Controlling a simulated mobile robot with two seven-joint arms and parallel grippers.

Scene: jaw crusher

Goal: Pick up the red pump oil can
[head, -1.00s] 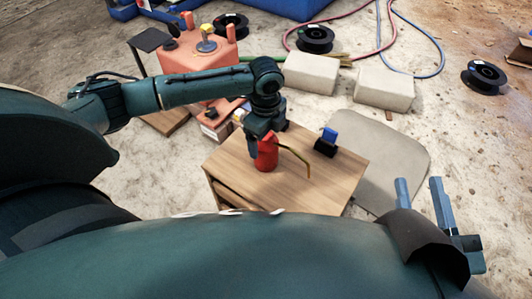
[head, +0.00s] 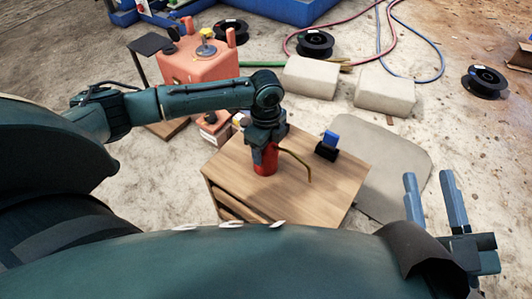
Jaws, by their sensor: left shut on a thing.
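The red pump oil can (head: 266,163) stands upright on a small wooden table (head: 232,172), its thin brass-coloured spout reaching to the right and down. My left gripper (head: 264,150) comes down from above and is shut on the upper part of the can, hiding its top. I cannot see a gap between the can's base and the tabletop. My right gripper (head: 436,202) is at the lower right, away from the table, with its two blue-grey fingers apart and nothing between them.
A small black and blue object (head: 328,146) stands on the table right of the can. An orange machine (head: 197,60) is behind at the left. Pale blocks (head: 311,76), black spools (head: 315,43) and hoses (head: 350,17) lie on the floor. A grey panel (head: 395,172) lies right of the table.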

